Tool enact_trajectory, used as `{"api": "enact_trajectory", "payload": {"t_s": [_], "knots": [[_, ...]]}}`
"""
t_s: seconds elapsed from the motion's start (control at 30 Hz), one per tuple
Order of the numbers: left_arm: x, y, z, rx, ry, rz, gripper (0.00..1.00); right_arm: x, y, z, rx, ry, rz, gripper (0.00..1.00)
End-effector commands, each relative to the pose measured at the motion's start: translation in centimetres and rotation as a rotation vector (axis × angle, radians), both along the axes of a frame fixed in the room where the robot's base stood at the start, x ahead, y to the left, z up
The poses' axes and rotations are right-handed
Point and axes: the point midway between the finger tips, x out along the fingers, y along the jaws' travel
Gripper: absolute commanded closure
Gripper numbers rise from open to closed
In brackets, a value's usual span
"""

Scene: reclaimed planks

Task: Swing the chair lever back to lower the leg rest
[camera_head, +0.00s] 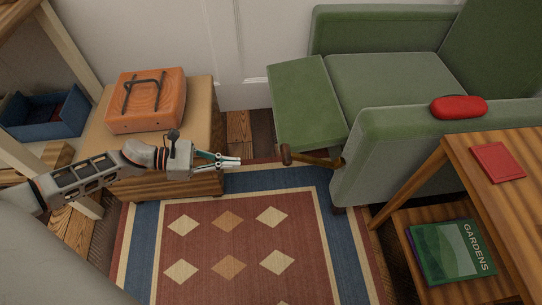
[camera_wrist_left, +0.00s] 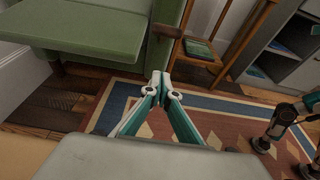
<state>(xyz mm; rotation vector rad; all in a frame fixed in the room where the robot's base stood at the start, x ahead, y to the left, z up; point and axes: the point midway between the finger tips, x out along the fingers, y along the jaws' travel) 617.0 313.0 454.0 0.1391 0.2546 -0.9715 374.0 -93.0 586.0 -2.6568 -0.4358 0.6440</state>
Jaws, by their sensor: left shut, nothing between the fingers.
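The green armchair's leg rest (camera_head: 305,95) is raised and roughly level in front of the seat. It also shows at the upper left of the left wrist view (camera_wrist_left: 80,28). The brown wooden chair lever (camera_head: 312,159) sticks out leftward from the armchair's near side, its knob end toward my gripper. In the left wrist view the lever (camera_wrist_left: 166,31) shows end-on beyond the fingertips. My left gripper (camera_head: 238,162) is shut and empty, left of the lever's knob with a gap between them. Its fingertips meet in the left wrist view (camera_wrist_left: 160,77).
An orange case (camera_head: 147,99) sits on a wooden box (camera_head: 205,119) beside my left arm. A side table (camera_head: 510,205) with a red book stands right of the armchair (camera_head: 385,121). A red item (camera_head: 458,107) lies on its armrest. The patterned rug (camera_head: 250,240) is clear.

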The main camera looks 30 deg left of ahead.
Motion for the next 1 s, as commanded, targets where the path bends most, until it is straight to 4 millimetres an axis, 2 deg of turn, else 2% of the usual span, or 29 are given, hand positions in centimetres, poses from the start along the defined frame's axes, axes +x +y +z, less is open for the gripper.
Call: {"api": "enact_trajectory", "payload": {"t_s": [0.27, 0.73, 0.83, 1.0], "knots": [[0.7, -1.1, -0.5, -0.001, 0.000, 0.000, 1.00, -0.1, 0.1, -0.2, 0.014, 0.007, -0.005, 0.60], [5.3, -8.1, -3.0, -0.002, 0.003, 0.001, 1.00, -0.6, 1.0, -0.6, 0.107, 0.037, -0.041, 0.60], [6.0, -8.7, -1.1, 0.000, -0.005, 0.000, 1.00, -0.2, 1.2, 0.3, 0.104, 0.019, -0.037, 0.60], [6.4, -9.4, 0.4, 0.000, -0.003, 0.000, 1.00, 0.0, 0.7, 0.2, 0.061, 0.009, -0.024, 0.60]]}}
